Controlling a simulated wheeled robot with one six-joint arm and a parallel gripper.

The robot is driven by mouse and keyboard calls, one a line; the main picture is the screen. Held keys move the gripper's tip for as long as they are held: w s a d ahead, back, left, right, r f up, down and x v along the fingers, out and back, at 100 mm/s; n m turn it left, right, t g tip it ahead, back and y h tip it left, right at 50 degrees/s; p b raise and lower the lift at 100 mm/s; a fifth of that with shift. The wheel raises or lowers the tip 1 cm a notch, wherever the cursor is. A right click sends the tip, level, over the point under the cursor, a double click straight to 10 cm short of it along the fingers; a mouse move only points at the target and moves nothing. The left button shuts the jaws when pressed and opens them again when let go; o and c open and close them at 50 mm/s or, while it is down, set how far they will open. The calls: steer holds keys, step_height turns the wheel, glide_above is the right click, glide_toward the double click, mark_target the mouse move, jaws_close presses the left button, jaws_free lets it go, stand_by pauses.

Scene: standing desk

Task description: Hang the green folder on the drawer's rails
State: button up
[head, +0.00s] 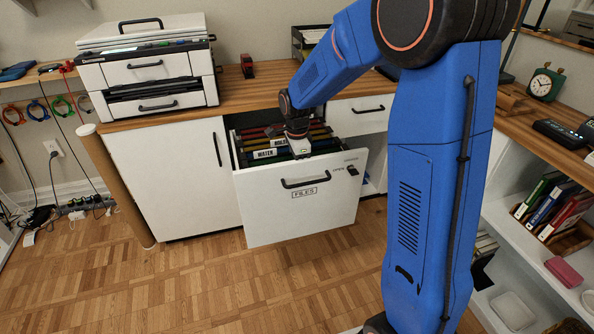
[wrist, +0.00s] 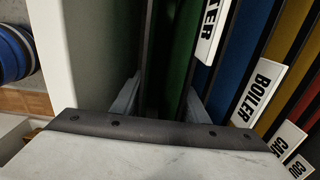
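The files drawer (head: 300,210) is pulled out of the white cabinet, with coloured hanging folders inside. The green folder (wrist: 183,55) shows in the wrist view inside the drawer, between dark edges and left of a blue folder (wrist: 236,55). My gripper (wrist: 160,105) points down into the drawer, with its two fingers apart on either side of the green folder's strip. I see no clear contact between fingers and folder. In the head view my gripper (head: 300,150) is just behind the drawer front, and the green folder cannot be made out clearly there. The rails are mostly hidden.
A printer (head: 150,70) stands on the desk. The floor before the drawer is clear.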

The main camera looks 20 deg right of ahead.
steer(key=shift+o, duration=0.9)
steer(key=shift+s+f, duration=0.2)
steer(key=shift+f, duration=0.25)
steer(key=shift+s+f, duration=0.2)
steer(key=shift+f, duration=0.25)
step_height(320, 180, up, 19)
steer(key=shift+w, duration=0.15)
